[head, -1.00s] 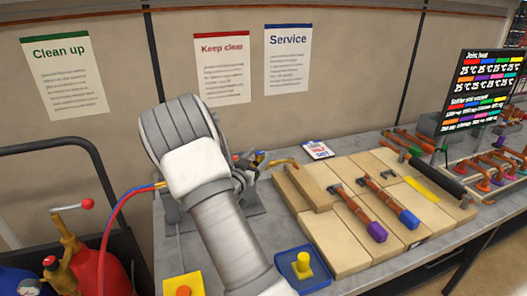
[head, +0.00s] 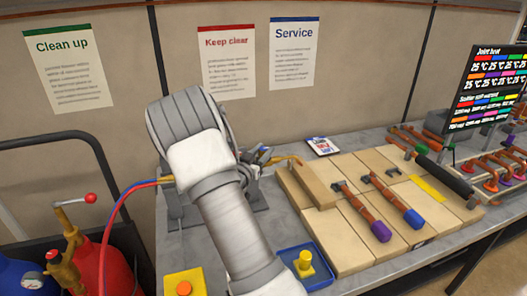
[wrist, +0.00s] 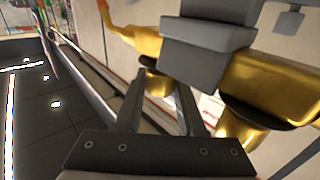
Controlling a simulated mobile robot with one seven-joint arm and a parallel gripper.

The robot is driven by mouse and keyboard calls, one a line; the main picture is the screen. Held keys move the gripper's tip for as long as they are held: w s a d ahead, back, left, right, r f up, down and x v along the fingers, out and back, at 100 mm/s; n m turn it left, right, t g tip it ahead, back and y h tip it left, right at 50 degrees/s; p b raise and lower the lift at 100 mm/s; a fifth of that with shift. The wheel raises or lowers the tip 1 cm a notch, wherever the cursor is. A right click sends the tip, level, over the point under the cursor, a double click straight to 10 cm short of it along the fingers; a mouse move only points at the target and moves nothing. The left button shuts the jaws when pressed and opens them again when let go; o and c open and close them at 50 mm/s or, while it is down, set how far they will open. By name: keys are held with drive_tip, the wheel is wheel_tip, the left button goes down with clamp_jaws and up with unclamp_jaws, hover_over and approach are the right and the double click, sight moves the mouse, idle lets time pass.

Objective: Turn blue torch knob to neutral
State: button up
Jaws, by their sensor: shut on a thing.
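The torch (head: 288,160) stands on the bench just right of my arm, its brass tip pointing right. A small blue part (head: 263,152), possibly the blue knob, shows on it. The wrist view shows the brass torch body (wrist: 265,85) close up, with a grey block across it. My gripper (wrist: 158,85) is at the torch, its fingers shut on a part beneath the brass body. I cannot tell whether that part is the blue knob; no blue shows there. My arm hides much of the torch in the head view.
Red and blue hoses run left to a red cylinder (head: 98,262). A wall stands behind.

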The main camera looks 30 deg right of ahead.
clamp_jaws()
